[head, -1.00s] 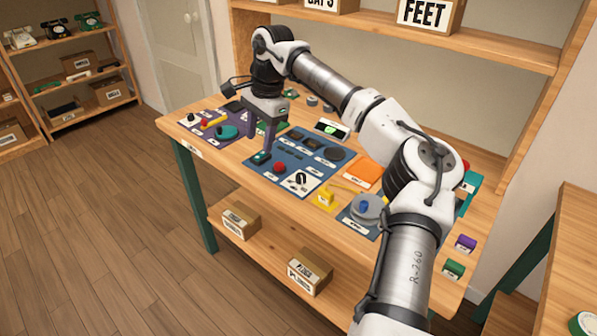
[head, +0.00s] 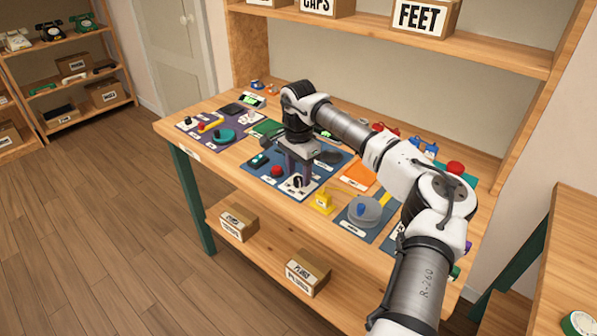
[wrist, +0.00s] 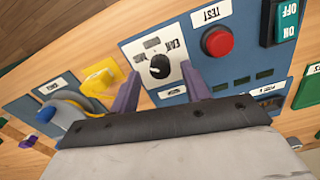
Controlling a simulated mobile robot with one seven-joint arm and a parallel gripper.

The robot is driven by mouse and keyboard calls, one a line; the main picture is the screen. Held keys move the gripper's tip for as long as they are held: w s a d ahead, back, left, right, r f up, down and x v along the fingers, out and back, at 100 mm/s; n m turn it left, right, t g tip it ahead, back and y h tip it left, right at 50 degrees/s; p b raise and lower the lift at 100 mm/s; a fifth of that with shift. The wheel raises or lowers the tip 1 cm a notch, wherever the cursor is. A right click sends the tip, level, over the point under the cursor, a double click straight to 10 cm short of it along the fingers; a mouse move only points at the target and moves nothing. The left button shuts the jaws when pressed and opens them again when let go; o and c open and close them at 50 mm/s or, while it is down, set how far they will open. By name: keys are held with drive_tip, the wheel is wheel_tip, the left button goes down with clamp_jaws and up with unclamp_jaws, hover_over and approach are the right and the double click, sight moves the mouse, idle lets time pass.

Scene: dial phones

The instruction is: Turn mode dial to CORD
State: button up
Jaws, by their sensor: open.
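The mode dial is a small black knob (wrist: 159,67) on a white plate (wrist: 150,50) in the wrist view, with small labels around it that read upside down. It also shows in the head view (head: 297,182), on the blue panel near the table's front edge. My gripper (wrist: 160,72) is open, with one purple finger on each side of the dial. I cannot tell whether the fingers touch it. In the head view my gripper (head: 301,174) points down just above the white plate. The label the dial points at is too small to read.
A red TEST button (wrist: 217,41) and a green OFF/ON switch (wrist: 284,20) lie right of the dial in the wrist view. A yellow block (wrist: 101,77) and a grey disc with a blue knob (head: 363,211) are close by. The panels are crowded.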

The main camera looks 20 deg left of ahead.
drive_tip(key=shift+f, duration=0.65)
drive_tip(key=c, duration=1)
drive_tip(key=shift+m, duration=0.4)
drive_tip(key=m+b, duration=0.1)
drive_tip(key=m, duration=0.3)
drive_tip(key=shift+m, duration=0.4)
drive_tip(key=m, duration=0.5)
drive_tip(key=shift+b, duration=0.35)
